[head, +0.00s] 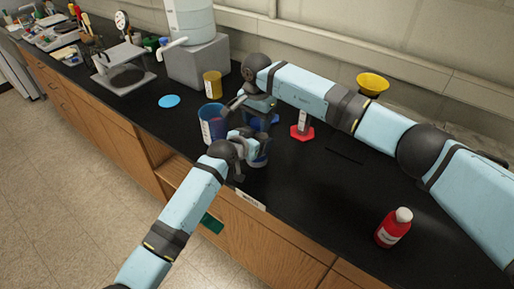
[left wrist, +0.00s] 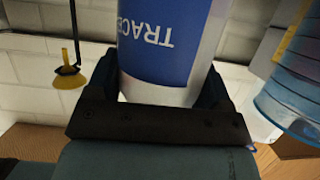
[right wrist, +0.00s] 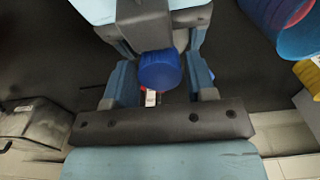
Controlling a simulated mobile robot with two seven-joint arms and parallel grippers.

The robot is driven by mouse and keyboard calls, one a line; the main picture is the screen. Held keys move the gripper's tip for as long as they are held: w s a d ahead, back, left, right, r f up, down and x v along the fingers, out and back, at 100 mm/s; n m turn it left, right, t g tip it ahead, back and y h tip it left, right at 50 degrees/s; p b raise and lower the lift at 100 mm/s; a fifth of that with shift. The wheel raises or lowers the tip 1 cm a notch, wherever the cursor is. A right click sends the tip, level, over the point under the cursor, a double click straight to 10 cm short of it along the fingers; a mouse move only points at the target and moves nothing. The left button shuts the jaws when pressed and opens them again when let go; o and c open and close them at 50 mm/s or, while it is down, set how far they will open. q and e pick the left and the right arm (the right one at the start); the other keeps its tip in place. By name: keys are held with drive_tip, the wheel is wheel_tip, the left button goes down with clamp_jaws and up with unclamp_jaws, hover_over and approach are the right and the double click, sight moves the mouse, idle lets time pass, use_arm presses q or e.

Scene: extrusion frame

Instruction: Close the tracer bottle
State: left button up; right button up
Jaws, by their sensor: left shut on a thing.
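My left gripper (head: 250,143) is shut on the tracer bottle (left wrist: 165,40), around its body. In the left wrist view the bottle is white with a blue label whose letters "TRACE" appear upside down; its ends are cut off or hidden. In the head view the bottle is mostly covered by the grippers. My right gripper (right wrist: 161,85) is close to the left one. Its fingers stand apart on both sides of a round blue cap (right wrist: 160,71), with little gap. Whether the cap sits on the bottle cannot be told.
A blue cup (head: 211,128), a yellow cup (head: 212,84) and a light blue disc (head: 169,101) lie to the left. A red hexagonal base (head: 302,133) is right of the grippers. A red bottle (head: 393,230) with white cap stands at front right.

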drive_tip(key=shift+o, duration=0.8)
drive_tip(key=shift+r, duration=2.25)
drive_tip(key=shift+c, duration=0.3)
wheel_tip(320, 180, up, 4)
drive_tip(key=shift+f, duration=0.25)
